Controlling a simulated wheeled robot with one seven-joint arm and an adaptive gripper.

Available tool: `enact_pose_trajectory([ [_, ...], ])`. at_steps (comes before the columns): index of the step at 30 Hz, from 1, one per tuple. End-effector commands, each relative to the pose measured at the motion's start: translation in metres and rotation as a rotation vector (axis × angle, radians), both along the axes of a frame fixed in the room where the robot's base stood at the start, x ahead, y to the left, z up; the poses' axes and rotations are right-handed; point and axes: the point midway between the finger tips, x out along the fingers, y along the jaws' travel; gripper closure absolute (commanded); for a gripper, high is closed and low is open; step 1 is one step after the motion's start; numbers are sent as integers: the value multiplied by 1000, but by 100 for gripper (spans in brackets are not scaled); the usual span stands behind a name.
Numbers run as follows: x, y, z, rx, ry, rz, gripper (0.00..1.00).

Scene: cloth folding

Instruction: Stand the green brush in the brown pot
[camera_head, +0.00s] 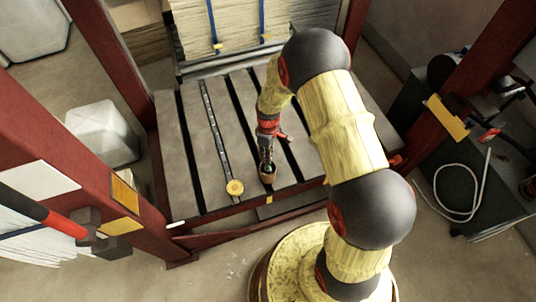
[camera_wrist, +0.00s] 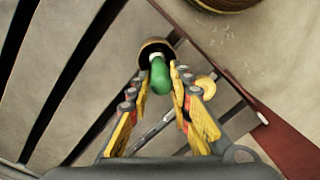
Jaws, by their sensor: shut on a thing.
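The green brush (camera_wrist: 160,76) is held between the two yellow fingers of my gripper (camera_wrist: 159,78) in the wrist view. Its pale collar points away from the gripper, over the mouth of the brown pot (camera_wrist: 146,47). I cannot tell whether its far end is inside the pot or just above it. In the head view the pot (camera_head: 268,178) stands near the front edge of the slatted table, directly below my gripper (camera_head: 267,157), which points down. The brush is small there, a bit of green between gripper and pot.
The slatted table (camera_head: 185,150) has dark gaps between its boards. A yellow disc (camera_head: 235,187) lies left of the pot, at the end of a dark strip. Red posts (camera_head: 112,65) frame the table. Stacked boards (camera_head: 225,25) stand at the back.

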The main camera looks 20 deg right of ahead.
Motion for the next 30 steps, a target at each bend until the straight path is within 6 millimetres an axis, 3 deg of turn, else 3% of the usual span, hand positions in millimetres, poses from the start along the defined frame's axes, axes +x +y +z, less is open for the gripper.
enact_pose_trajectory([
  [2, 0, 0, 0, 0, 0, 0, 100],
  [3, 0, 0, 0, 0, 0, 0, 78],
  [13, 0, 0, 0, 0, 0, 0, 59],
  [23, 0, 0, 2, 0, 0, 0, 58],
  [30, 3, -1, 31, 1, -4, 0, 58],
])
